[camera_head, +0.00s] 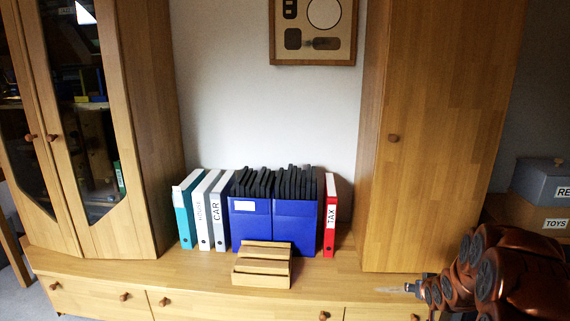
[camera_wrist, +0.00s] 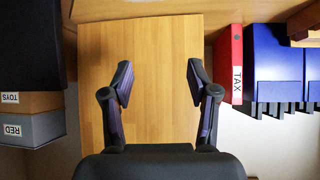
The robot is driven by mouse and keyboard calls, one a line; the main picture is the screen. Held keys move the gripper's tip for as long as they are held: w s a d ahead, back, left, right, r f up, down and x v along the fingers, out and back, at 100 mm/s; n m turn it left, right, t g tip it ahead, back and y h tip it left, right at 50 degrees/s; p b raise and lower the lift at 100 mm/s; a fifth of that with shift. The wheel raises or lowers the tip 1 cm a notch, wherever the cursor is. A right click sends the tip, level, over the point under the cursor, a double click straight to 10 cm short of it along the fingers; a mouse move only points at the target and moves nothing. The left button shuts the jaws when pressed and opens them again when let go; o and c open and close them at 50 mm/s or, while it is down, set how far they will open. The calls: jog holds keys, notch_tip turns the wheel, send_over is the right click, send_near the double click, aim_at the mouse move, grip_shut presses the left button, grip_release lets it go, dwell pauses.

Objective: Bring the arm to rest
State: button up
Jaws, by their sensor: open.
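My arm (camera_head: 495,275), with brown-red links and dark round joint covers, is folded into the lower right corner of the head view, in front of the low wooden unit's right end. In the wrist view my gripper (camera_wrist: 159,83) is open, with its two dark fingers well apart and nothing between them. Behind the fingers is the plain wooden face of the tall right cabinet (camera_wrist: 160,45), also in the head view (camera_head: 435,130). In the head view a small grey tip (camera_head: 412,287) points left from the arm; the rest of the gripper is mostly hidden.
A red TAX binder (camera_head: 329,215), blue file boxes (camera_head: 250,220), several other binders (camera_head: 203,210) and a slatted wooden stand (camera_head: 262,265) are on the low unit (camera_head: 150,278). A glass-door cabinet (camera_head: 145,120) stands left. Labelled boxes (camera_head: 540,183) are at right. The unit's top beside the stand is clear.

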jog(key=s+a+r+g+p, duration=0.2)
jog(key=s+a+r+p, duration=0.15)
jog(key=r, duration=0.35)
jog(key=s+a+r+g+p, duration=0.1)
jog(key=s+a+r+p, duration=0.2)
jog(key=s+r, duration=0.3)
jog(key=s+a+r+g+p, duration=0.3)
jog(key=s+a+r+p, duration=0.2)
jog(key=s+r, duration=0.4)
jog(key=s+a+r+n+g+y+p, duration=0.1)
jog(key=s+a+r+p, duration=0.5)
jog(key=s, duration=1.1)
jog(key=s+a+r+n+g+y+p, duration=0.1)
jog(key=s+a+r+g+p, duration=0.3)
jog(key=s+r, duration=0.9)
jog(key=a+p, duration=0.1)
jog(key=p, duration=0.2)
jog(key=shift+a+r+g+p, duration=0.3)
jog(key=shift+a+p, duration=0.05)
jog(key=shift+p, duration=0.05)
